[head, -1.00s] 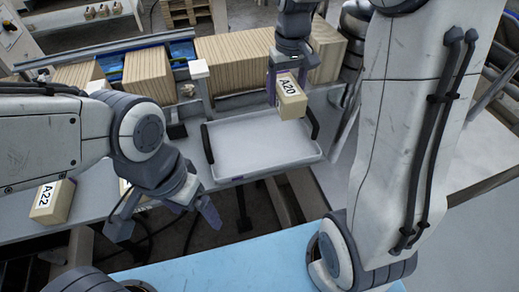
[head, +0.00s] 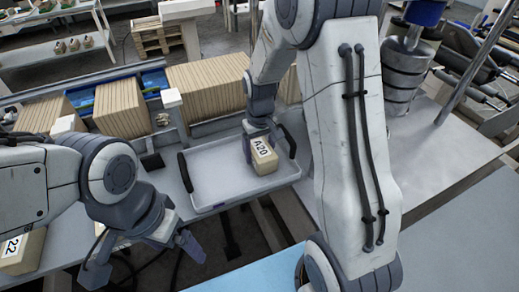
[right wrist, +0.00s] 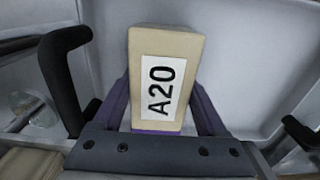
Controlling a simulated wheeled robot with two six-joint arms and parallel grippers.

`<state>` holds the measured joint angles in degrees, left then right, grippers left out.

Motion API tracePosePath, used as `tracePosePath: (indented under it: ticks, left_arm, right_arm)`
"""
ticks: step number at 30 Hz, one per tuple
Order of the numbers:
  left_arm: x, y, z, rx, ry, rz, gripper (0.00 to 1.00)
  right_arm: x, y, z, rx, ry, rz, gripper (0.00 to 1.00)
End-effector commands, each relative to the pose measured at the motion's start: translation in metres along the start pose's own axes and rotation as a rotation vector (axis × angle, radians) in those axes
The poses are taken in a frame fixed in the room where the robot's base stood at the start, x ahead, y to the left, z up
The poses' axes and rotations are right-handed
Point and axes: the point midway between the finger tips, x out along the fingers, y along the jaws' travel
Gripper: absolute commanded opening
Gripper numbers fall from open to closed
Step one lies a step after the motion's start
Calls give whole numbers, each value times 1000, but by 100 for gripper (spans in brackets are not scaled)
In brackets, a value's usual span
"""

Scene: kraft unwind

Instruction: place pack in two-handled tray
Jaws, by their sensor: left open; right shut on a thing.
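The tan pack labelled A20 (head: 264,158) is between the fingers of my right gripper (head: 258,135), which is shut on it. The pack is inside the outline of the white two-handled tray (head: 215,192), toward its right side. I cannot tell whether its underside touches the tray floor. In the right wrist view the pack (right wrist: 165,75) stands between the purple fingers, with a black tray handle (right wrist: 62,80) to the left. My left gripper (head: 145,262) is open and empty, low at the left, apart from the tray.
Another tan pack (head: 22,252), its label partly cut off, lies at the far left. Kraft stacks (head: 122,106) stand behind the tray. A blue surface (head: 255,280) is at the front. A grey table (head: 450,150) lies to the right.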

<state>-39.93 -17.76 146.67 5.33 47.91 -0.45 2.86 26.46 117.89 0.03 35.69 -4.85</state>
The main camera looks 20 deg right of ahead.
Motion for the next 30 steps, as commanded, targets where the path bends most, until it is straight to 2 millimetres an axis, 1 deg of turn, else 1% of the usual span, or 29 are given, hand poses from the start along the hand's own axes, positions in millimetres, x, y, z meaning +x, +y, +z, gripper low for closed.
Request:
tracePosePath:
  ticks: [8,11,12,13,14,20,23,24,26,30]
  left_arm:
    - [0,0,0,0,0,0,92]
    - [3,0,0,0,0,0,92]
    - [2,0,0,0,0,0,92]
    - [2,0,0,0,0,0,92]
    - [2,0,0,0,0,0,92]
    - [2,0,0,0,0,0,92]
    - [-2,0,0,0,0,0,92]
    - [1,0,0,0,0,0,92]
    - [4,0,0,0,0,0,92]
    - [11,-1,1,-1,0,0,92]
  right_arm:
    - [2,0,0,0,2,0,3]
    - [6,0,0,0,1,0,3]
    - [5,0,0,0,1,0,86]
    - [4,0,0,0,1,0,98]
    - [4,0,0,0,1,0,100]
    - [4,0,0,0,1,0,100]
    - [-1,0,0,0,2,0,100]
    - [-3,0,-1,0,5,0,100]
    - [-10,0,-2,0,7,1,100]
    - [-37,0,-2,0,10,1,100]
